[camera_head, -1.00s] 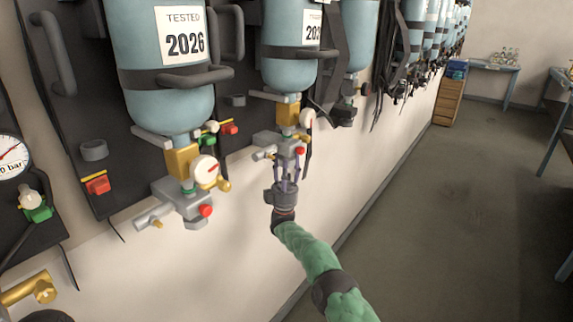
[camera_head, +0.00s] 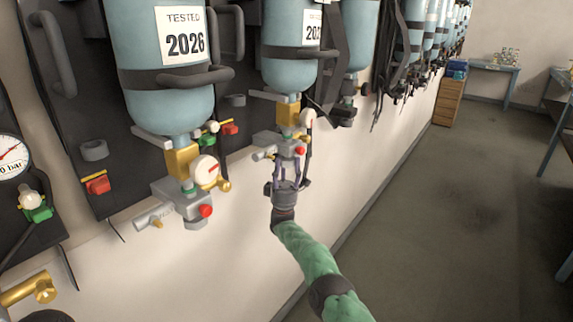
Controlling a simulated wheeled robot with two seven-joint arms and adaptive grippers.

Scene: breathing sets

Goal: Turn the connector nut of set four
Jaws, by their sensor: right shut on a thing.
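Several breathing sets hang in a row on the wall, each with a blue cylinder upside down and a valve below. My right gripper (camera_head: 290,163) reaches up from below to the second large cylinder (camera_head: 290,45). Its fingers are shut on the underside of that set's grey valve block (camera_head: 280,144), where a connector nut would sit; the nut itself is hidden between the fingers. A red knob (camera_head: 301,151) and a white gauge (camera_head: 308,117) show beside the fingers. No set number is readable. My left gripper is not in view.
The nearer set's cylinder (camera_head: 165,95) and its valve block (camera_head: 181,200) stick out left of my right gripper. A pressure gauge (camera_head: 10,156) is at the far left. The floor (camera_head: 455,210) to the right is clear, with a wooden cabinet (camera_head: 449,101) at the back.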

